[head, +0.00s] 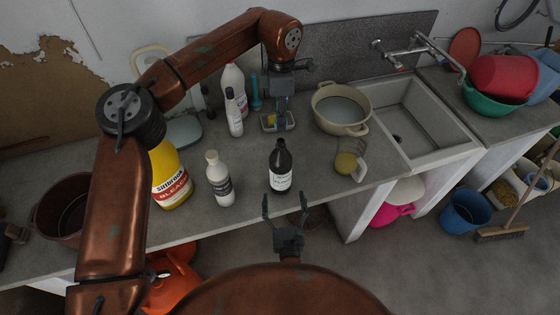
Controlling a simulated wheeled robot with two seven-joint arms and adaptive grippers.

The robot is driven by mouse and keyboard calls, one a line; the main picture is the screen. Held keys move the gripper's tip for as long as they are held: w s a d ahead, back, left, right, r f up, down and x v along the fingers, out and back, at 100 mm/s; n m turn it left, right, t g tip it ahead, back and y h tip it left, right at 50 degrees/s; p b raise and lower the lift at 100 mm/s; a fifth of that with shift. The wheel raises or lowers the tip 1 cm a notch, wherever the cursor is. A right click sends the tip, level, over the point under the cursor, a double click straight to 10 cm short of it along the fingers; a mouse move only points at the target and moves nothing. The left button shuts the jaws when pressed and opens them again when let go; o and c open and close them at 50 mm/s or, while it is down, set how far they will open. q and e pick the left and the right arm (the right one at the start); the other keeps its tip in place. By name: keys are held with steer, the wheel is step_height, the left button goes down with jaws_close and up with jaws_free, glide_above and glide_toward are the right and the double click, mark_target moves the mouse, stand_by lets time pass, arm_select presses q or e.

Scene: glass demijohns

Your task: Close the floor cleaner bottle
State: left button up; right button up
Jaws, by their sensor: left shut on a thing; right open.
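A dark bottle (281,170) with a white label stands upright near the counter's front edge; its label is too small to read, so I cannot tell if it is the floor cleaner. Whether its dark top is capped is unclear. My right gripper (285,202) is open and empty in front of it, fingers apart, not touching it. My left gripper (283,106) points down behind the bottle, over a small tray (267,129) with a yellow item. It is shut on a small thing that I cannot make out. No loose cap is clearly visible.
A white bottle (219,184) and a yellow bleach bottle (171,175) stand left of the dark bottle. More white bottles (234,115) stand behind. A cream pot (341,104), a jar with yellow contents (347,163) and the sink (410,115) lie right.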

mark_target(282, 178)
arm_select(q)
steer(key=shift+w+d, duration=0.15)
steer(key=shift+w, duration=0.05)
steer(key=shift+s+a+r, duration=0.2)
steer(key=shift+s+r, duration=0.15)
steer(key=shift+s, duration=0.4)
steer(key=shift+w+f, duration=0.3)
steer(key=shift+w, duration=0.3)
arm_select(e)
steer(key=w, duration=0.3)
steer(key=shift+a+r, duration=0.1)
steer(key=shift+a, duration=0.1)
arm_select(q)
steer(key=shift+s, duration=0.15)
arm_select(e)
steer(key=w, duration=0.8)
steer(key=shift+a, duration=0.3)
arm_select(q)
steer(key=shift+s+r, duration=0.1)
steer(key=shift+s, duration=0.05)
arm_select(e)
steer(key=shift+w, duration=0.35)
steer(key=shift+c, duration=0.3)
steer(key=c, duration=1.7)
arm_select(q)
steer(key=shift+f, duration=2.5)
arm_select(e)
steer(key=shift+c, duration=0.2)
